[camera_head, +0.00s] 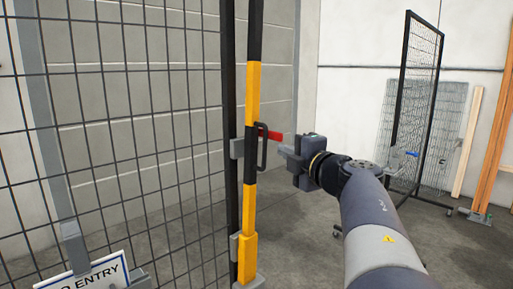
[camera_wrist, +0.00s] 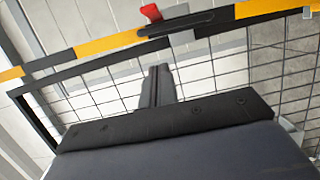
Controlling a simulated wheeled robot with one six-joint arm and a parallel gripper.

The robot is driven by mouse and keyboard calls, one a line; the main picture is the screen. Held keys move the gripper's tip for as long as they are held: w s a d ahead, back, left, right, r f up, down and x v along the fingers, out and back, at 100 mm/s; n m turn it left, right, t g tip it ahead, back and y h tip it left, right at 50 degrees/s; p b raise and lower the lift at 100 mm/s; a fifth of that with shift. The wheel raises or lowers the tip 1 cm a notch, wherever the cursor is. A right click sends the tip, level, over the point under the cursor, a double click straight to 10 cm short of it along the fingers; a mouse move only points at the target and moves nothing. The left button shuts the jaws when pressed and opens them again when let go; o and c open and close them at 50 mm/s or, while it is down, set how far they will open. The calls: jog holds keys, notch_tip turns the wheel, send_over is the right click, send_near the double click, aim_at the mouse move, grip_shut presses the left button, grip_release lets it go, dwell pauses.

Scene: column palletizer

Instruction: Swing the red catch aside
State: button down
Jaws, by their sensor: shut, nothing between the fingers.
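The red catch (camera_head: 270,134) sticks out to the right from behind the black pull handle (camera_head: 263,147) on the yellow and black post (camera_head: 251,110). My gripper (camera_head: 284,150) is just right of the catch and handle, with its fingers shut and empty. In the wrist view the red catch (camera_wrist: 150,12) shows at the top, beside the dark handle (camera_wrist: 176,22). The shut fingers (camera_wrist: 158,70) point toward the handle there. A gap shows between fingertips and handle in the wrist view; contact with the catch is not visible.
A wire mesh panel (camera_head: 130,120) fills the left, with a sign (camera_head: 98,274) low on it. A black-framed mesh panel on castors (camera_head: 420,100) stands at the back right, near wooden planks (camera_head: 467,140). The floor between is clear.

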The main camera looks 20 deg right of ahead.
aim_at(279, 140)
jog(key=shift+w+d+p, duration=0.3)
jog(key=shift+w+d, duration=0.2)
jog(key=shift+w, duration=1.1)
jog(key=shift+w+d+p, duration=0.35)
jog(key=shift+w+d, duration=0.1)
jog(key=shift+w, duration=1.2)
jog(key=shift+w+d+p, duration=0.3)
jog(key=shift+w+d, duration=0.2)
jog(key=shift+w, duration=1.1)
jog(key=shift+d, duration=0.1)
